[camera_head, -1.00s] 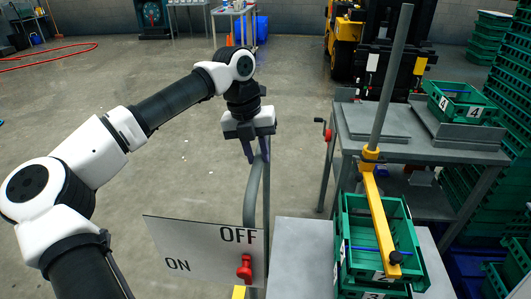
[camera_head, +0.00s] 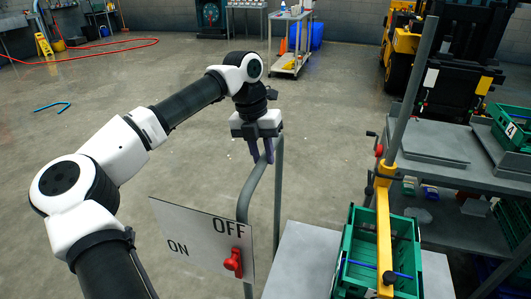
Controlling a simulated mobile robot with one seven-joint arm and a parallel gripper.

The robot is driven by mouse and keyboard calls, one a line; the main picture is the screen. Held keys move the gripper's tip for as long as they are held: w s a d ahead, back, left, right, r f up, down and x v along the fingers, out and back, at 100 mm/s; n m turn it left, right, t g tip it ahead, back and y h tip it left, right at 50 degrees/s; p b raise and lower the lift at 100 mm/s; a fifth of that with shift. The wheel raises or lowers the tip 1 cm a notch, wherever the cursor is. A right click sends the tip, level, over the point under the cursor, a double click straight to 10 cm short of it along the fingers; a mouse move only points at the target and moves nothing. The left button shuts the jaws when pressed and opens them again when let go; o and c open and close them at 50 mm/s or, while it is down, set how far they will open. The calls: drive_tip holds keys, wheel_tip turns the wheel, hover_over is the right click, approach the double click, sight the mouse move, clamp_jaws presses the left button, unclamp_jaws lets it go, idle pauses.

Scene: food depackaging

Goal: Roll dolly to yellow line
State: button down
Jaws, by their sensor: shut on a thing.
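The grey dolly (camera_head: 300,258) stands close in front of me, its lower part out of view. It has a curved tube handle (camera_head: 247,195) and an OFF/ON sign plate (camera_head: 198,232) with a red switch (camera_head: 233,262). A green crate (camera_head: 358,250) sits at the dolly's right, under a yellow bar (camera_head: 384,222) on a grey post. My gripper (camera_head: 261,158) points down and is shut on the top of the handle. No yellow line shows on the visible floor.
A grey worktable (camera_head: 437,170) with a green crate (camera_head: 512,127) stands close at right, before a yellow forklift (camera_head: 400,55). A trolley (camera_head: 290,62) stands at the back. A blue hook-shaped item (camera_head: 52,106) and red hose (camera_head: 100,47) lie left. The middle-left floor is clear.

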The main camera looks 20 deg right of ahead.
drive_tip(key=shift+w, duration=0.1)
drive_tip(key=c, duration=1.2)
unclamp_jaws()
drive_tip(key=shift+c, duration=0.2)
wheel_tip(320, 180, up, 14)
drive_tip(key=w+a, duration=0.1)
drive_tip(key=a, duration=0.1)
drive_tip(key=shift+w+a+f+b, duration=0.15)
drive_tip(key=shift+w+a+b, duration=0.05)
drive_tip(key=shift+b, duration=0.25)
